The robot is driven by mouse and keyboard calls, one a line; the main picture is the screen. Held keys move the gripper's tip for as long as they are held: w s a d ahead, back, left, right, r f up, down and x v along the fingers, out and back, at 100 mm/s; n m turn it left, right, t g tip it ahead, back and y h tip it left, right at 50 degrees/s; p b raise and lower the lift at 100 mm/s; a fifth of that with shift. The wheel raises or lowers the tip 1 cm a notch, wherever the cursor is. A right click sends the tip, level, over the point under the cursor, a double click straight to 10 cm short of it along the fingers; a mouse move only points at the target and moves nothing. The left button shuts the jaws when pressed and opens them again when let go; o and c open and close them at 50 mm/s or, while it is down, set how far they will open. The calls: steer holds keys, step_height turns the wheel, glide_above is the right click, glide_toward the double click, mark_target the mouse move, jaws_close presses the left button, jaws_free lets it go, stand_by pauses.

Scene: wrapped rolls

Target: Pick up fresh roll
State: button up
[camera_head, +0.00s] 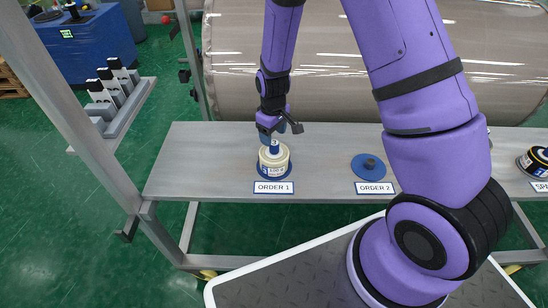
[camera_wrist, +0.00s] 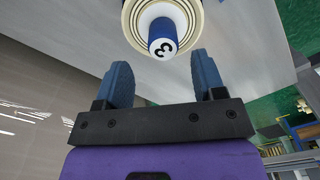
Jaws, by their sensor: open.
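A cream roll (camera_head: 274,160) with a printed label sits on a blue round base on the grey shelf, behind the ORDER 1 sign (camera_head: 273,187). A blue core or post rises from its middle. In the wrist view the roll (camera_wrist: 130,30) is at the top, with the blue post (camera_wrist: 163,37) marked 3. My gripper (camera_head: 274,138) is just above the roll in the head view. In the wrist view my gripper (camera_wrist: 165,85) has its two blue fingers apart, with nothing between them. The post's end lies beyond the fingertips. I cannot tell whether any roll is the fresh one.
An empty blue base (camera_head: 369,167) stands behind the ORDER 2 sign (camera_head: 374,188). A black and yellow roll (camera_head: 537,161) sits at the far right of the shelf (camera_head: 215,160). A large wrapped cylinder (camera_head: 330,60) lies behind. A grey rack (camera_head: 114,100) is at left.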

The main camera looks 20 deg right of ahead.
mark_target(274, 142)
steer(key=shift+s+f, duration=0.2)
steer(key=shift+f, duration=1.05)
steer(key=shift+s+f, duration=0.2)
steer(key=shift+f, duration=1.05)
jaws_close()
